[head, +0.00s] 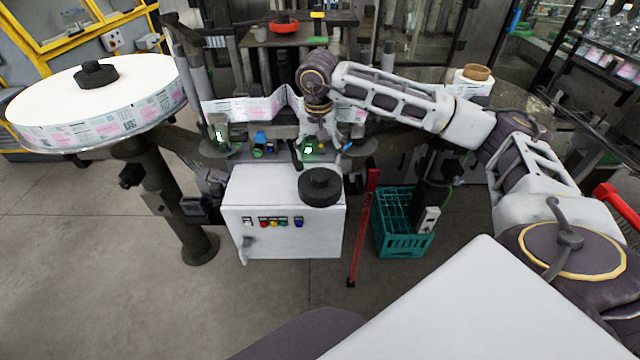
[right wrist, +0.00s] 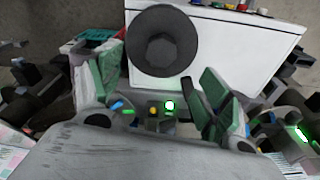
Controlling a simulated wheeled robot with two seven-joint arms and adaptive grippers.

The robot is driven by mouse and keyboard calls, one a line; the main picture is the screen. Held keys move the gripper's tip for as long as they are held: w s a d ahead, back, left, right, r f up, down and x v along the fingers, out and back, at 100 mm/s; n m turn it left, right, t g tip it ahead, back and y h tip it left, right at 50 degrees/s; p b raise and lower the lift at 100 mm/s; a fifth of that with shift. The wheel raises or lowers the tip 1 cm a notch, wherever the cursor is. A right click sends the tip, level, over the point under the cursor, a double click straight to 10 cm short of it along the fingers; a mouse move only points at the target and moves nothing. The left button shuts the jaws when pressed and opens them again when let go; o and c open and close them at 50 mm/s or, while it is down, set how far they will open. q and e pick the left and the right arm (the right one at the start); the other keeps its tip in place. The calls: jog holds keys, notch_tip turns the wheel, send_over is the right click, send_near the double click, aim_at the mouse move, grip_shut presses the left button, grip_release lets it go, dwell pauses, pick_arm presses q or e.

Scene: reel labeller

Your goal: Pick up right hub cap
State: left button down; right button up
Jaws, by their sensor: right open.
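A black round hub cap (head: 320,187) with a raised centre knob lies on the top of the white control cabinet (head: 265,190), near its right edge. It also shows in the right wrist view (right wrist: 162,42), beyond the fingertips. My right gripper (head: 309,152) points down at the back edge of the cabinet, behind the hub cap and apart from it. In the right wrist view my right gripper (right wrist: 160,82) is open with nothing between its green-sided fingers. A second black hub cap (head: 96,73) sits on the large white label reel at the left. My left gripper is not seen.
The label reel (head: 60,100) stands on a dark post. The label web (head: 245,107) runs behind my gripper. A red post (head: 361,230) and a teal crate (head: 402,240) stand right of the cabinet. The cabinet's top left is clear.

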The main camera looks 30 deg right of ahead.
send_over(320, 175)
jog(key=s, duration=0.1)
jog(key=shift+a+f+p, duration=0.15)
jog(key=shift+f, duration=1.1)
jog(key=shift+a+f+p, duration=0.15)
jog(key=shift+f, duration=1.1)
jog(key=shift+f, duration=0.1)
jog(key=shift+w+d+f+p, duration=0.1)
jog(key=shift+w+f+p, duration=0.1)
jog(key=shift+f+p, duration=0.5)
jog(key=shift+w+d+f, duration=0.1)
jog(key=shift+f, duration=0.8)
jog(key=shift+w+d+f, duration=0.1)
jog(key=shift+f, duration=0.75)
jog(key=c, duration=1.3)
jog(key=shift+r, duration=0.1)
notch_tip(320, 175, up, 10)
jog(key=b, duration=0.1)
jog(key=shift+b, duration=0.35)
